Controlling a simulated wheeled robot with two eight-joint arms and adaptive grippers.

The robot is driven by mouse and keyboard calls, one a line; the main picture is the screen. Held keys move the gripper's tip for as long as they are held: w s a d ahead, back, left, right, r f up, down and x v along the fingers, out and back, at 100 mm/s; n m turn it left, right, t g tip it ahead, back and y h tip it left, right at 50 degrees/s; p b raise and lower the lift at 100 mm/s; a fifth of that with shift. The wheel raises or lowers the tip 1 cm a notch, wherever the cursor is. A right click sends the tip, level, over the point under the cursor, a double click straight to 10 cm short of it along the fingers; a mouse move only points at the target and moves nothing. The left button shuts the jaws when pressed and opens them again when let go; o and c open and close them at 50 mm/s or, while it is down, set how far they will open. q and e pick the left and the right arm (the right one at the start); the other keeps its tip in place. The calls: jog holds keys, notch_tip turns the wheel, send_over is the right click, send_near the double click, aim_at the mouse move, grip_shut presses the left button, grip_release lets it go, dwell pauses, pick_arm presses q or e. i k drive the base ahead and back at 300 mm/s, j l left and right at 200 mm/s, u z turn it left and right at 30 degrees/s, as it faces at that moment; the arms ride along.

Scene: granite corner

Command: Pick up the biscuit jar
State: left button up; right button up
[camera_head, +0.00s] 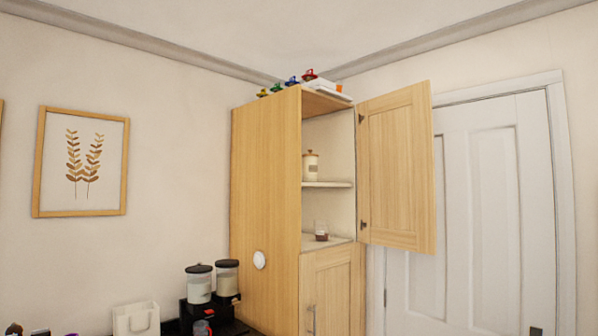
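A pale jar with a wooden lid (311,166), which looks like the biscuit jar, stands upright on the upper shelf (328,184) of a tall wooden cupboard (265,185). The cupboard's upper door (397,168) is swung open to the right, so the jar shows through the opening. The cupboard's side panel edge is close to the jar's left side. Neither of my grippers is in the head view.
A glass with dark contents (321,231) stands on the level below the jar. Small coloured items (292,81) lie on top of the cupboard. A black coffee machine (207,310) and a white bag-like holder (136,319) stand lower left. A white door (480,220) is at right.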

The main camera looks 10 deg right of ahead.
aim_at(309, 163)
jog(key=i+l+u, duration=0.2)
jog(key=u, duration=0.2)
jog(key=i+l+u, duration=0.2)
jog(key=u, duration=0.25)
jog(key=l, duration=0.1)
